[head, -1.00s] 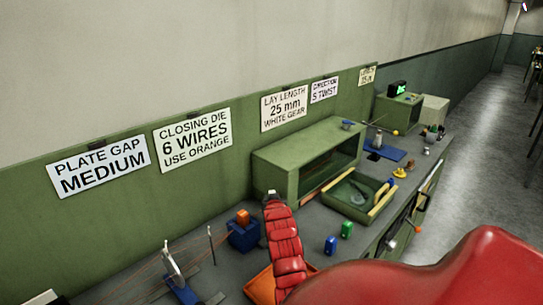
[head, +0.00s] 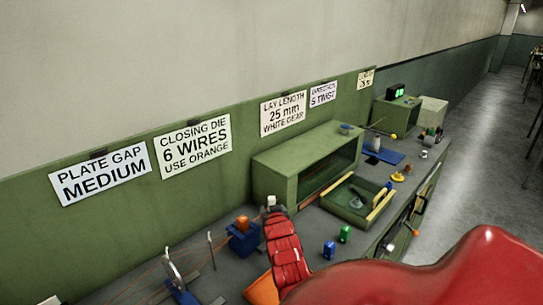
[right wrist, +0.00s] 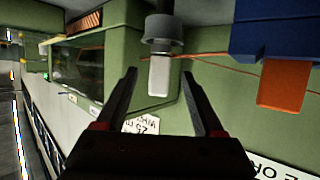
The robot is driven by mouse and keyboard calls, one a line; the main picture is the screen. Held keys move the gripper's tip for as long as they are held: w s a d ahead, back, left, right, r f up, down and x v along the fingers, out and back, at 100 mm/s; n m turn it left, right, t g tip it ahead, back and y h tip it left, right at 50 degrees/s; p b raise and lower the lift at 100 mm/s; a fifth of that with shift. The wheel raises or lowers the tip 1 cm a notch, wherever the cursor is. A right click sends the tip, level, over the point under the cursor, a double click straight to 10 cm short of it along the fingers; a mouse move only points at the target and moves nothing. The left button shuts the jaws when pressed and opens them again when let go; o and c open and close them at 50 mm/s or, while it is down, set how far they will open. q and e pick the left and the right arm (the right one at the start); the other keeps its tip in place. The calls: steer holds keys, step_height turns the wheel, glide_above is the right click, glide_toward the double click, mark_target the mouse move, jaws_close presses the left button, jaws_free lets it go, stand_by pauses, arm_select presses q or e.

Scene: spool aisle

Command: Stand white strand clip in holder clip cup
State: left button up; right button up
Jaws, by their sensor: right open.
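The white strand clip (right wrist: 160,75) stands in a round grey cup (right wrist: 163,30) in the right wrist view, which shows the scene upside down. The clip looks upright, its lower end hidden inside the cup. My right gripper (right wrist: 160,85) is open, with its two dark fingers apart on either side of the clip's free end and no visible contact. In the head view a small white piece, likely the clip (head: 271,200), shows just past the tip of my red right arm; the cup is hidden there. My left gripper is not in view.
A blue block (head: 243,240) with an orange top stands left of my right arm. A green cabinet (head: 277,178) and a green tray (head: 352,211) are behind and right. Blue (head: 329,250) and green (head: 345,234) pieces stand nearby. Signs hang on the wall.

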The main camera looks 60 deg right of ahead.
steer(key=p+v, duration=0.2)
steer(key=v, duration=0.8)
steer(key=shift+p, duration=0.3)
steer(key=shift+a+r, duration=0.1)
steer(key=shift+a, duration=0.05)
